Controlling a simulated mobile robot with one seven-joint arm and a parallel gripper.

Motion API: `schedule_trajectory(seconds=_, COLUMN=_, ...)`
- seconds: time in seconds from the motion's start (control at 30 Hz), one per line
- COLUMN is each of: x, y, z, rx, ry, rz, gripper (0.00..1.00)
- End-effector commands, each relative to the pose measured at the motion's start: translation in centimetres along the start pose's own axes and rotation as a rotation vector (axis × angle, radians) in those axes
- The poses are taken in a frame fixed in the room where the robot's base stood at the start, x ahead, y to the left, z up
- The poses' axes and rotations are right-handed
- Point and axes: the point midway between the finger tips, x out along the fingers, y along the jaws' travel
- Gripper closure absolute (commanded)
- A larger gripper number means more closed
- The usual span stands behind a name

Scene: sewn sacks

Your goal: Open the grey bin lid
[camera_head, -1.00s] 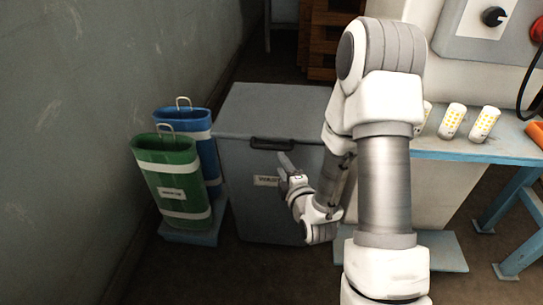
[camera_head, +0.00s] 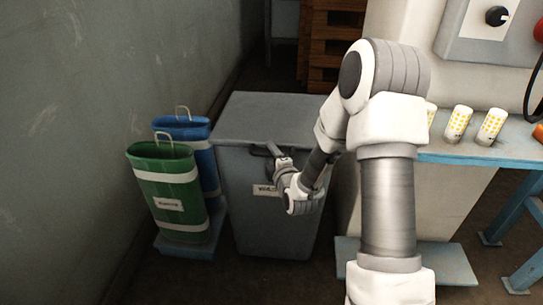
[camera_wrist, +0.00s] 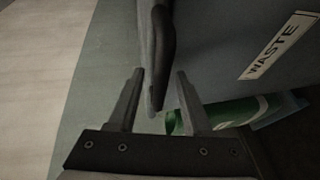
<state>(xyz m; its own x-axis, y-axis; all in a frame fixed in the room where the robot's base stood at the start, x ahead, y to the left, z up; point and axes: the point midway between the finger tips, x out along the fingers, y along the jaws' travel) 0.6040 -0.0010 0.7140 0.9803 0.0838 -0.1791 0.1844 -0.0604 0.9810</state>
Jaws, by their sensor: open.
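The grey bin (camera_head: 245,215) stands on the floor with its flat lid (camera_head: 265,115) down and a white label on its front. A dark handle (camera_head: 257,152) is on the lid's front edge; it also shows in the wrist view (camera_wrist: 165,35). My gripper (camera_head: 273,148) is at the handle, partly covering its right part. In the wrist view my open gripper (camera_wrist: 158,78) has one finger on each side of the lid's edge and handle. The handle lies between and just beyond the fingertips; I cannot tell whether they touch. The WASTE label (camera_wrist: 278,46) is at the right.
A green sack (camera_head: 168,190) and a blue sack (camera_head: 205,160) stand left of the bin on a low blue base. A wall is at far left. A blue table (camera_head: 450,152) with several dotted cups stands right. Wooden pallets (camera_head: 325,45) are behind.

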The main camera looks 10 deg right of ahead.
Motion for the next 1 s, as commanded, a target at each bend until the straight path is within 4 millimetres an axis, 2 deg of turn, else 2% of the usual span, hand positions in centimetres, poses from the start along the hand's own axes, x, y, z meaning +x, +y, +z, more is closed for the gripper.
schedule_trajectory(seconds=0.13, x=-0.02, y=-0.01, z=0.0, rx=0.0, ry=0.0, rz=0.0, gripper=0.5)
schedule_trajectory(seconds=0.17, x=-0.02, y=-0.01, z=0.0, rx=0.0, ry=0.0, rz=0.0, gripper=0.54)
schedule_trajectory(seconds=0.4, x=-0.03, y=-0.02, z=0.0, rx=0.0, ry=0.0, rz=0.0, gripper=0.97)
schedule_trajectory(seconds=0.43, x=-0.04, y=-0.02, z=0.0, rx=0.0, ry=0.0, rz=0.0, gripper=1.0)
schedule_trajectory(seconds=1.0, x=-0.04, y=0.02, z=0.0, rx=0.0, ry=0.0, rz=0.001, gripper=1.0)
